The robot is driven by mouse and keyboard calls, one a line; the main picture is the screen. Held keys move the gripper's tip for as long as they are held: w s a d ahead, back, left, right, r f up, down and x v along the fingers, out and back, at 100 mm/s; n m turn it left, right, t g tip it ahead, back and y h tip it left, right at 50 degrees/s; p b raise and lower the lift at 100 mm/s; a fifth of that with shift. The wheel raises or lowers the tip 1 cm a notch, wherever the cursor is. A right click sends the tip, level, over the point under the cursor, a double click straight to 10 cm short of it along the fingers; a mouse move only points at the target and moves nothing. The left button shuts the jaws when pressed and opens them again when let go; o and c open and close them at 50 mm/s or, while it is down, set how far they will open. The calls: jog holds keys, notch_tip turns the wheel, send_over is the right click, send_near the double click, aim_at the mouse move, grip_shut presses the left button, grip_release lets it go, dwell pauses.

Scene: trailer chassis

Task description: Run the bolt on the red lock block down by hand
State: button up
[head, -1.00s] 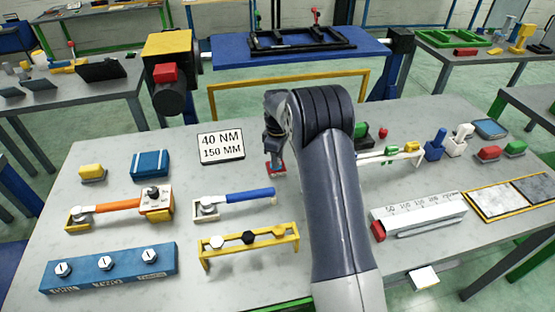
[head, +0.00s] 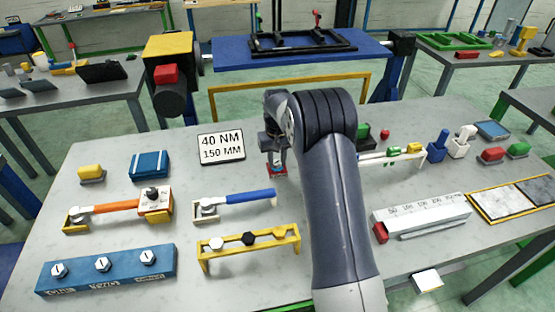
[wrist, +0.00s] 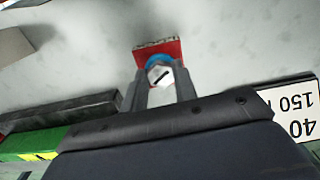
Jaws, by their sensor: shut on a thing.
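The red lock block (wrist: 160,48) sits on the grey table in the wrist view, with a blue ring (wrist: 158,62) on it. A bolt with a pale head and a dark mark (wrist: 159,76) stands at the blue ring, between the fingers of my gripper (wrist: 160,84). The fingers are shut on the bolt head from both sides. In the head view the block (head: 278,170) shows only in part beneath my gripper (head: 277,160). How far the bolt is in its hole cannot be told.
A sign reading 40 NM, 150 MM (head: 221,147) stands left of my gripper. A blue-handled wrench (head: 248,195), an orange-handled wrench (head: 115,206) and a yellow bolt rack (head: 248,245) lie nearer. A white rack (head: 405,158) with small parts stands to the right.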

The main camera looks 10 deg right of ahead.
jog(key=m, duration=0.4)
jog(key=shift+w+a+r+m, duration=0.1)
jog(key=shift+w+r+m, duration=0.1)
jog(key=shift+r+m, duration=0.1)
jog(key=shift+c, duration=0.2)
jog(key=m, duration=0.4)
jog(key=shift+a+m, duration=0.1)
jog(key=shift+m, duration=0.2)
jog(key=m, duration=0.4)
jog(key=shift+w+m, duration=0.1)
jog(key=shift+m, duration=0.2)
jog(key=shift+w+a+m, duration=0.1)
jog(key=shift+m, duration=2.1)
jog(key=o, duration=1)
jog(key=shift+f, duration=0.15)
